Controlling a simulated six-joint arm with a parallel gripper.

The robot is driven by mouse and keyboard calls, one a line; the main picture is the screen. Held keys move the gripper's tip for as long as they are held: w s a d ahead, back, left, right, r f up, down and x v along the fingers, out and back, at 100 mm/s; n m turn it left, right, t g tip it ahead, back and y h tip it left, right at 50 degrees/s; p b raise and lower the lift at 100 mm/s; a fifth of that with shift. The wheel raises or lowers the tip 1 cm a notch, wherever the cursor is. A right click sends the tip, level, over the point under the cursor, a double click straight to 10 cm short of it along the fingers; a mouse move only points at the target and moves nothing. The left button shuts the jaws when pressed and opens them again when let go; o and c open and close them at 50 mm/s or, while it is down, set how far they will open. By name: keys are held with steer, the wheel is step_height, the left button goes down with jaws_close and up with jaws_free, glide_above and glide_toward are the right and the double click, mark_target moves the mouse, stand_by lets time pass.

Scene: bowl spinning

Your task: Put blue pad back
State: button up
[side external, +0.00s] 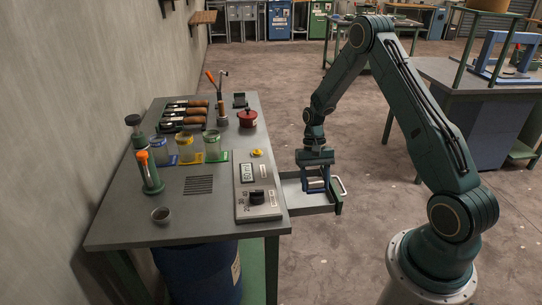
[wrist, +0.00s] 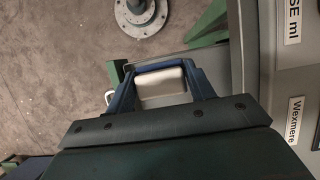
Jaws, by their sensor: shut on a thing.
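My gripper (side external: 317,186) points down over the open drawer (side external: 295,203) at the table's right side. In the wrist view its two dark blue fingers (wrist: 161,78) are shut on a blue piece that spans between the fingertips. I take this to be the blue pad (wrist: 158,66), seen nearly edge-on. A pale grey-beige face shows between the fingers, and I cannot tell whether it is part of the held thing or lies below it. The gripper hides much of the drawer's inside.
The drawer has a pale handle (side external: 341,188) and a green part at its outer end. A control box (side external: 257,190) with a knob sits at the table edge beside it.

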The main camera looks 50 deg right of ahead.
steer(key=shift+w+a+r+n+g+h, duration=0.2)
steer(key=shift+w+a+r+n, duration=0.5)
steer(key=shift+w+a+r, duration=1.2)
steer(key=shift+w+a+r+n+g+h, duration=0.2)
steer(key=shift+w+a+r+n, duration=0.75)
steer(key=shift+a, duration=1.6)
steer(key=shift+w+a+r+n+g+h, duration=0.1)
steer(key=shift+w+a+r+n+h, duration=0.3)
steer(key=shift+w+a+r, duration=1.6)
steer(key=w+a+r+m+t+y, duration=0.1)
steer(key=w+a+r+m+y, duration=0.1)
steer(key=w+a+m, duration=0.15)
step_height(320, 180, up, 9)
steer(key=m+t, duration=0.5)
steer(key=m, duration=0.9)
glide_above(200, 217)
steer(key=d, duration=0.1)
steer(key=shift+s+d+r+y, duration=0.2)
steer(key=shift+s+y, duration=0.05)
steer(key=shift+y, duration=0.05)
steer(key=shift+f, duration=0.1)
step_height(200, 217, down, 16)
steer(key=shift+r, duration=0.2)
steer(key=shift+f, duration=0.15)
steer(key=shift+f, duration=2)
